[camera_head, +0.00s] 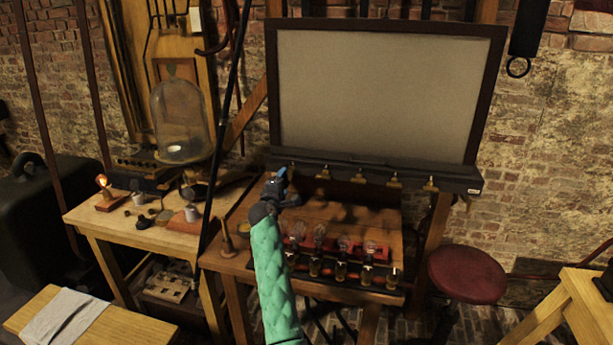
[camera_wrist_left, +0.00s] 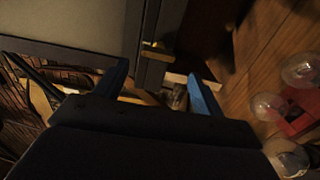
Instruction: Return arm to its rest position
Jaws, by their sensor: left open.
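My left arm, in a green sleeve, reaches up over the wooden bench (camera_head: 375,218) in the head view. Its gripper (camera_head: 282,174) is at the bench's back left, close below the dark ledge (camera_head: 375,172) under the framed screen. Its blue fingers are spread, with nothing held between them, in the left wrist view (camera_wrist_left: 157,78). Several glass jars (camera_head: 319,232) stand in a red rack (camera_head: 372,248) nearer the front, apart from the gripper. The rack also shows at the right of the left wrist view (camera_wrist_left: 298,118). My right gripper is not in view.
Several small brass-coloured cylinders (camera_head: 340,271) line the bench's front edge. A side table (camera_head: 150,232) at left holds a glass dome (camera_head: 181,120) and small items. A red stool (camera_head: 467,273) stands at right. Brass clips (camera_head: 358,176) hang along the ledge.

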